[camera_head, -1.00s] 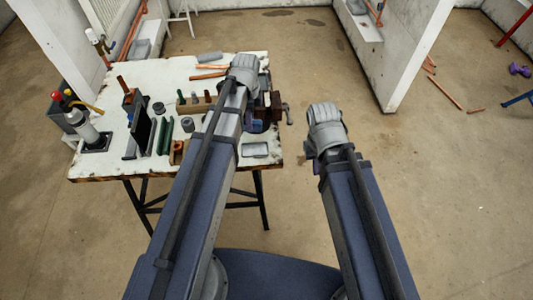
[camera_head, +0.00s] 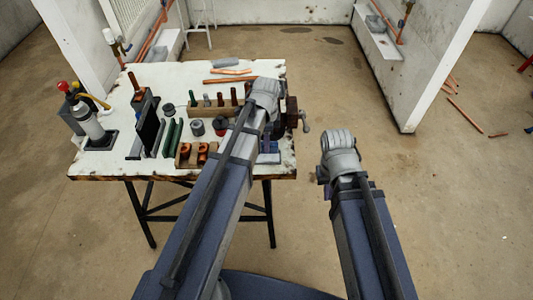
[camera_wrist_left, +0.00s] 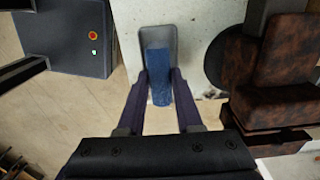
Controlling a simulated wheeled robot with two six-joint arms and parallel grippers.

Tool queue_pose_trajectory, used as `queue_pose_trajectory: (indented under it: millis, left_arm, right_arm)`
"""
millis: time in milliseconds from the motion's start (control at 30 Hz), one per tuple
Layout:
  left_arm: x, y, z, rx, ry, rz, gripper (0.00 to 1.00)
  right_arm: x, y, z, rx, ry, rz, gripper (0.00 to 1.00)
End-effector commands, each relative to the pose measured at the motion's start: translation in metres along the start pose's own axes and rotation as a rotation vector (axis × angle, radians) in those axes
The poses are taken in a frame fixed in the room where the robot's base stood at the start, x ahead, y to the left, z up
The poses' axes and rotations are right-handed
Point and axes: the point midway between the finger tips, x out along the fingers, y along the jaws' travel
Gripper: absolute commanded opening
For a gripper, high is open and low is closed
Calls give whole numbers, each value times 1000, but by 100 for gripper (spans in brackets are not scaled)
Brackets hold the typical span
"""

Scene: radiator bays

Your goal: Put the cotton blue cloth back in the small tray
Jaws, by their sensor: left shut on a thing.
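The blue cloth (camera_wrist_left: 158,75) is between the fingers of my left gripper (camera_wrist_left: 158,82) in the left wrist view, and the gripper is shut on it. The small grey tray (camera_wrist_left: 154,32) lies directly behind the cloth, which overlaps it in that view. Whether the cloth touches the tray I cannot tell. In the head view the tray (camera_head: 268,159) is at the table's front right corner, just below my left gripper, partly covered by my arm. My right gripper (camera_head: 323,178) hangs right of the table, in open air; its fingers are too hidden to judge.
The white worktable (camera_head: 236,172) carries a dark vise (camera_head: 292,112) at its right edge. A wooden block with bottles or handles (camera_head: 215,108), copper fittings (camera_head: 195,153), a dark upright plate (camera_head: 150,124) and copper pipes (camera_head: 230,79) stand left and behind.

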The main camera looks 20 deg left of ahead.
Motion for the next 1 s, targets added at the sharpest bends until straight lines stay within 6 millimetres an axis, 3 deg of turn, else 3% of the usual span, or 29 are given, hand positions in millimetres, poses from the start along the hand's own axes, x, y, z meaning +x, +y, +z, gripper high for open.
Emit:
queue_pose_trajectory:
  millis: [167, 467, 900, 933, 1000]
  left_arm:
    - [4, 0, 0, 0, 0, 0, 0]
    - [38, 0, 0, 0, 0, 0, 0]
    - [41, 0, 0, 0, 0, 0, 0]
    - [40, 0, 0, 0, 0, 0, 36]
    - [39, 0, 0, 0, 0, 0, 44]
  right_arm:
    - [4, 0, 0, 0, 0, 0, 0]
    - [37, -4, -2, 0, 0, 0, 0]
    - [40, -4, -2, 0, 0, 0, 0]
    - [39, -4, -2, 0, 0, 0, 0]
    - [39, -4, -2, 0, 0, 0, 0]
